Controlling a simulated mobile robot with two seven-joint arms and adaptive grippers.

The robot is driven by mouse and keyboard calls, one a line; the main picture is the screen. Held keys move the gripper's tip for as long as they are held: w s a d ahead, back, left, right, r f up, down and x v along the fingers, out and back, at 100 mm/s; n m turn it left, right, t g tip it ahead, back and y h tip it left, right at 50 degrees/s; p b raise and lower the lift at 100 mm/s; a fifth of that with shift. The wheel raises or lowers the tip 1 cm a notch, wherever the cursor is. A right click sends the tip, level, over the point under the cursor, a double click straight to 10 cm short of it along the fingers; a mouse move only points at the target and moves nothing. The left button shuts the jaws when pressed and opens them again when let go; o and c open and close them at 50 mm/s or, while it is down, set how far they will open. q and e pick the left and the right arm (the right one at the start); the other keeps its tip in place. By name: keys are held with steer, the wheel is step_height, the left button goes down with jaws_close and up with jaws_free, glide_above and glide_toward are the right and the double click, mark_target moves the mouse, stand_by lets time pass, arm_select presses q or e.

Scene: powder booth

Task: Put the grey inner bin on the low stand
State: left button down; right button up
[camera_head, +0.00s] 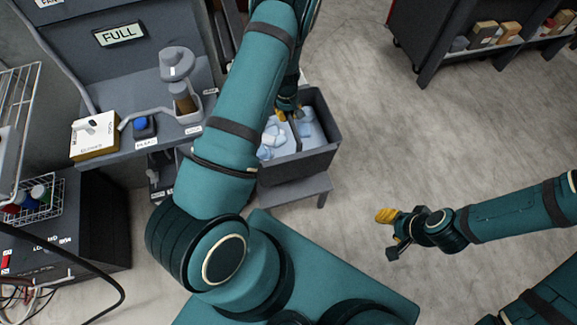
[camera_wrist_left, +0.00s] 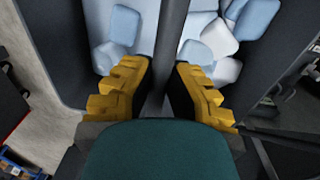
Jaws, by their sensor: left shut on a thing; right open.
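The grey inner bin (camera_head: 312,167) is an open box with pale blue and white pieces inside and a bar handle across its top. It is over the low stand (camera_head: 308,188), a small grey table whose top shows in front of the bin. I cannot tell whether the bin's base touches it. My left gripper (camera_head: 290,113) is shut on the bin's handle; in the left wrist view its yellow fingers (camera_wrist_left: 165,90) flank the dark bar (camera_wrist_left: 172,40). My left arm hides part of the bin and stand. My right gripper (camera_head: 392,232) is open and empty over the floor.
A grey bench (camera_head: 133,150) at left carries a yellow-and-white box (camera_head: 95,137), a blue-topped item (camera_head: 143,127) and a hopper-like device (camera_head: 178,70). A dark shelf cart (camera_head: 455,40) stands at the back right. The floor between is clear.

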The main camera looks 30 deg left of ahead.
mark_target(289, 136)
arm_select(q)
steer(key=shift+f+b, duration=1.25)
steer(key=shift+f, duration=3.9)
steer(key=c, duration=1.2)
jaws_free()
steer(key=shift+o, duration=0.5)
